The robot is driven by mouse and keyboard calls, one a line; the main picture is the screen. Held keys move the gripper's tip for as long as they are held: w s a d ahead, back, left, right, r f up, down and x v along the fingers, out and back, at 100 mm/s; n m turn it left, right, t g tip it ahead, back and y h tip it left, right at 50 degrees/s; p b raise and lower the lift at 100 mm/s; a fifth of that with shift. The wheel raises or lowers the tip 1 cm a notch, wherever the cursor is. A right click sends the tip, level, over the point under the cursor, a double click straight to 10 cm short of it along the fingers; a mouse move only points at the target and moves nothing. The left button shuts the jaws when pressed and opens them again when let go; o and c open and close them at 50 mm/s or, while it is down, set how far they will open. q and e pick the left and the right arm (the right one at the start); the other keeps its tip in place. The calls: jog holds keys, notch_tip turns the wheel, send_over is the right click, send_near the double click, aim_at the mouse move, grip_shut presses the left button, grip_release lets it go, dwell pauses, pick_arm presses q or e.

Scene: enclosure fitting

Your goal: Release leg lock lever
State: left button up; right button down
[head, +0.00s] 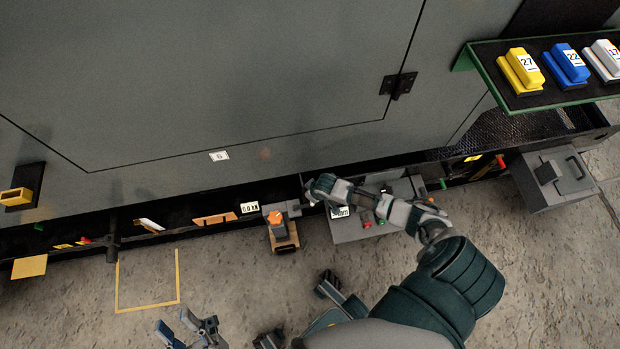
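Several lever-like parts line the dark rail under the grey enclosure (200,70). They include a red-handled one (490,167) at the right and a flat orange one (214,219) left of the middle. I cannot tell which is the leg lock lever. My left gripper (188,330) is at the bottom edge, below the yellow floor outline, with its fingers apart and nothing between them. My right gripper (318,190) is at the rail, near the left end of a grey control box (352,229). Its fingers are small and dark, and the arm covers part of the box.
An orange-topped block (280,230) stands left of the control box. A grey case (555,180) stands at the right. A green-edged shelf (520,95) with numbered blocks juts out at upper right. A yellow outline (148,308) marks the floor.

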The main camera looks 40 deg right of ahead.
aim_at(309, 206)
pick_arm(q)
jog(key=w+a+f+m+g+p, duration=0.1)
jog(key=w+f+g+p, duration=0.45)
jog(key=f+g, duration=0.3)
pick_arm(e)
jog(key=s+a+m, duration=0.1)
jog(key=a+r+m+h, duration=0.1)
jog(key=m, duration=0.1)
jog(key=shift+s+a+r+m, duration=0.1)
jog(key=shift+s+a+m, duration=0.05)
jog(key=shift+s+m, duration=0.2)
pick_arm(q)
jog(key=s+a+f+g+y+p, duration=0.25)
jog(key=s+f+g, duration=0.25)
jog(key=f+g, duration=0.35)
jog(key=shift+w+d+r+t+b, duration=0.3)
jog(key=shift+w+r+t, duration=0.4)
jog(key=shift+w+t, duration=0.25)
jog(key=shift+w+d+r+t+b, duration=0.15)
jog(key=shift+w+r+t+b, duration=0.1)
jog(key=shift+w+r+t, duration=0.6)
pick_arm(e)
jog(key=s+a+m+g+h, duration=0.2)
jog(key=a+m, duration=0.4)
jog(key=m, duration=0.7)
jog(key=shift+s+a+f+g+h, duration=0.15)
jog(key=shift+a+f+g+h, duration=0.25)
jog(key=shift+g+h, duration=0.2)
